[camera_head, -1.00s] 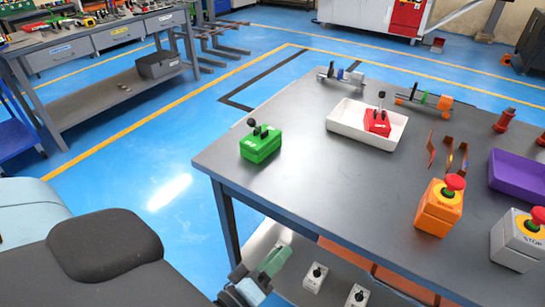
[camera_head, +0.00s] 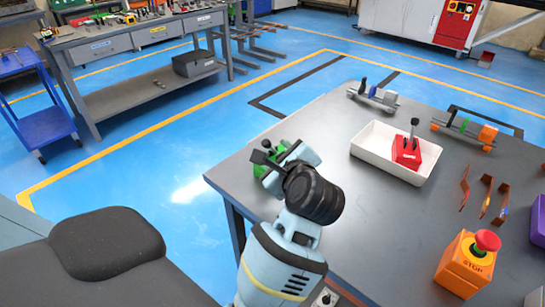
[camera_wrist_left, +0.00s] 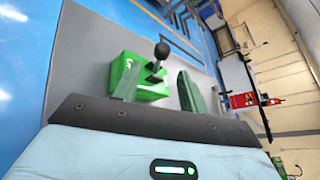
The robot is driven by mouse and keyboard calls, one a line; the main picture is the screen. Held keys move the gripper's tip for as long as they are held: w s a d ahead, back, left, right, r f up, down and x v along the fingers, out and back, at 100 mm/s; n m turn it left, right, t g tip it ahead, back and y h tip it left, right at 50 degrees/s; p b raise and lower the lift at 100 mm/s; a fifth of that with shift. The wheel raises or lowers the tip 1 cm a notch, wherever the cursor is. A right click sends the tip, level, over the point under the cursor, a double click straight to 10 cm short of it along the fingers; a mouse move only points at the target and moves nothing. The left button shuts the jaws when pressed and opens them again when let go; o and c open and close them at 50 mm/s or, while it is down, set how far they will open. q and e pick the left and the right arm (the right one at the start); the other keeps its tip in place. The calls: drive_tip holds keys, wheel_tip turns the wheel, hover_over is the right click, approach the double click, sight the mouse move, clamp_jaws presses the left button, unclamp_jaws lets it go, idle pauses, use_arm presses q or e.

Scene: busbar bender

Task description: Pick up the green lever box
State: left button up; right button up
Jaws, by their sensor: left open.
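The green lever box (camera_head: 262,170) sits near the left edge of the grey table (camera_head: 345,230). In the head view my left arm and gripper hide most of it. In the left wrist view the green box (camera_wrist_left: 151,88) shows just ahead of the fingers, with its black ball-topped lever (camera_wrist_left: 161,52) standing up. My left gripper (camera_head: 279,156) is open at the box. In the wrist view its left finger overlaps the box and its right finger is beside it; I cannot tell whether they touch it. My right gripper is not in view.
A white tray (camera_head: 372,166) holds a red lever box (camera_head: 407,151) to the right. An orange stop-button box (camera_head: 464,266) stands at the front right, with copper strips (camera_head: 485,196) behind it. Clamp-like fixtures (camera_head: 463,127) lie along the back. Blue floor is beyond the table's left edge.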

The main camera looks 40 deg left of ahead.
sight(270, 147)
use_arm(q)
drive_tip(key=shift+s+a, duration=0.1)
drive_tip(key=shift+a, duration=0.05)
drive_tip(key=shift+w+a+f, duration=0.15)
drive_tip(key=shift+w+a, duration=0.05)
drive_tip(key=shift+a, duration=0.15)
drive_tip(key=shift+x, duration=0.8)
drive_tip(key=shift+w+a+p, duration=0.25)
drive_tip(key=shift+a+p, duration=0.1)
drive_tip(key=shift+a, duration=0.05)
drive_tip(key=x, duration=0.3)
drive_tip(key=shift+w+a+p, duration=0.1)
drive_tip(key=shift+a+p, duration=0.1)
drive_tip(key=shift+p, duration=0.1)
drive_tip(key=shift+w+a+f, duration=0.15)
drive_tip(key=shift+w+a, duration=0.1)
clamp_jaws()
